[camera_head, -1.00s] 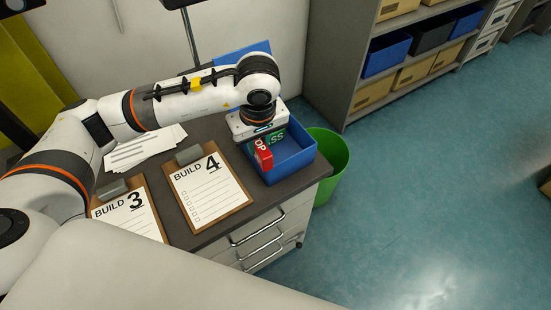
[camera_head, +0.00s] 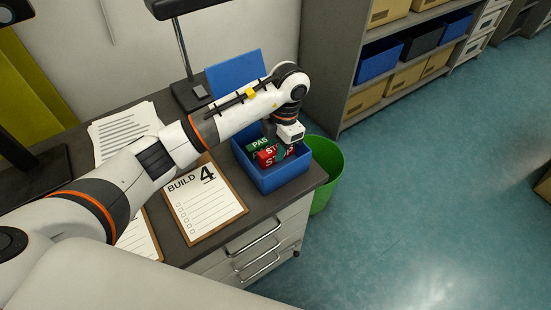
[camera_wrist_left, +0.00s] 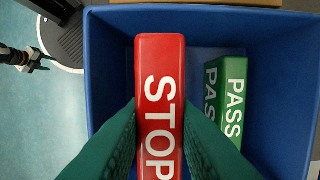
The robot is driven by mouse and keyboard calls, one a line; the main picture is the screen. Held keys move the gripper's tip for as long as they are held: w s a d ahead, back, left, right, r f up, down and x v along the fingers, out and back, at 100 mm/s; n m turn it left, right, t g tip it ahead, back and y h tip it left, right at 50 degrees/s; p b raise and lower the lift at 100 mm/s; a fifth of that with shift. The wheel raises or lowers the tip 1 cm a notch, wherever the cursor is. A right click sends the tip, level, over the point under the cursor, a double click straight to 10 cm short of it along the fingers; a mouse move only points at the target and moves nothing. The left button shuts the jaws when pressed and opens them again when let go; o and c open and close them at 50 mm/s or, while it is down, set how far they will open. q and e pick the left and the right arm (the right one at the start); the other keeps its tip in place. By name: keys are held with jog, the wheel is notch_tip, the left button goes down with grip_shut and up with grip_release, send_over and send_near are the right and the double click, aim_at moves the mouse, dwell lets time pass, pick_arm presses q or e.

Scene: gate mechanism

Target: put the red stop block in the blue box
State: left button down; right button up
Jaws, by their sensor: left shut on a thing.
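The red stop block (camera_head: 267,158), with white STOP lettering, is in my left gripper (camera_head: 281,147) at the blue box (camera_head: 287,177). In the left wrist view the red block (camera_wrist_left: 160,70) stands between the two dark green fingers of the left gripper (camera_wrist_left: 160,118), which are shut on it. It is within the outline of the blue box (camera_wrist_left: 103,70); whether it touches the floor I cannot tell. A green PASS block (camera_wrist_left: 232,100) lies in the box to its right, and its top shows in the head view (camera_head: 259,143). My right gripper is not in view.
The box stands at the right end of a dark desk (camera_head: 185,245) with drawers. A Build 4 clipboard (camera_head: 205,205) lies left of it. A blue panel (camera_head: 236,70) and a lamp base (camera_head: 190,95) are behind. A green bin (camera_head: 326,170) stands on the floor to the right.

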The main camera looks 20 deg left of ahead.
pick_arm(q)
jog(key=shift+f, duration=2.3)
jog(key=shift+f, duration=0.15)
jog(key=c, duration=1.2)
grip_release()
jog(key=r, duration=0.4)
jog(key=w+r, duration=0.1)
jog(key=r, duration=0.3)
jog(key=d+r, duration=0.1)
jog(key=r, duration=0.3)
jog(key=shift+w+d+r, duration=0.1)
jog(key=shift+w+r, duration=0.05)
jog(key=shift+w, duration=0.05)
